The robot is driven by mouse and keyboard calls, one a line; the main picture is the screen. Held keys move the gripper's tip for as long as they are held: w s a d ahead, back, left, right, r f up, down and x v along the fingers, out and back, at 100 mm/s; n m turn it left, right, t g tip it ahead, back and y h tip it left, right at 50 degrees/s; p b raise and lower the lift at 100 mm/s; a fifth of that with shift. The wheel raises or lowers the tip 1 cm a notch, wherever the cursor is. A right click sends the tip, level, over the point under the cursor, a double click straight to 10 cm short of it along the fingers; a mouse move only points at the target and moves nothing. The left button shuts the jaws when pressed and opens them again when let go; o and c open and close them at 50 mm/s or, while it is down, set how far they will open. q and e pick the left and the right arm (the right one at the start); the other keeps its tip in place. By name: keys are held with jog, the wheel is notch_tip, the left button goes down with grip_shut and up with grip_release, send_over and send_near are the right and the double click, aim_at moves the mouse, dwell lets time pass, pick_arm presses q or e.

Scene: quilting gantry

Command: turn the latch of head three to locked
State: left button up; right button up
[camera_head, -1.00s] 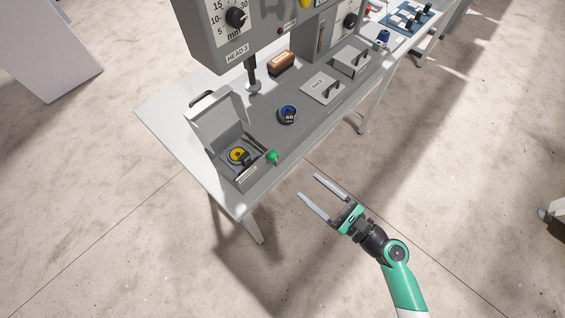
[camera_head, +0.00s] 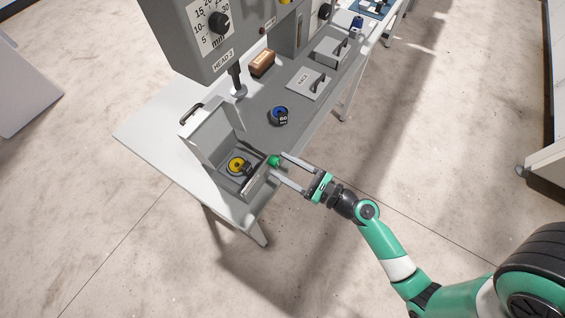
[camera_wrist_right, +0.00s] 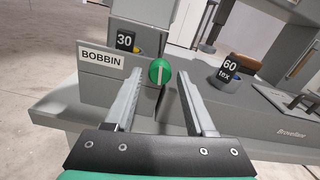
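The latch is a round green knob (camera_head: 273,161) at the front of the open grey bobbin case (camera_head: 244,190), below the head panel (camera_head: 222,68). In the right wrist view the green knob (camera_wrist_right: 159,71) shows a pale bar standing upright, beside the BOBBIN label (camera_wrist_right: 102,56). My right gripper (camera_head: 279,164) is open, with its two fingers pointing at the knob. In the right wrist view my right gripper (camera_wrist_right: 162,82) has the knob between its fingertips, with gaps visible on both sides. Whether the tips reach around it in depth is unclear. My left gripper is not in view.
The case lid (camera_head: 211,133) stands raised over a yellow bobbin (camera_head: 236,164). A blue spool marked 60 tex (camera_head: 279,116) stands to the right. A closed lidded box (camera_head: 305,83) and a brown block (camera_head: 262,63) lie farther back. The floor in front is clear.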

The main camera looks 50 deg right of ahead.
grip_shut()
jog(key=shift+n, duration=0.3)
jog(key=n+b, duration=0.1)
jog(key=n, duration=0.2)
jog(key=shift+f, duration=0.1)
jog(key=n+b, duration=0.1)
jog(key=n, duration=0.4)
jog(key=shift+b, duration=0.3)
jog(key=n+b, duration=0.1)
jog(key=n, duration=0.3)
jog(key=shift+b, duration=0.35)
jog(key=shift+n+b, duration=0.5)
jog(key=shift+n, duration=1.2)
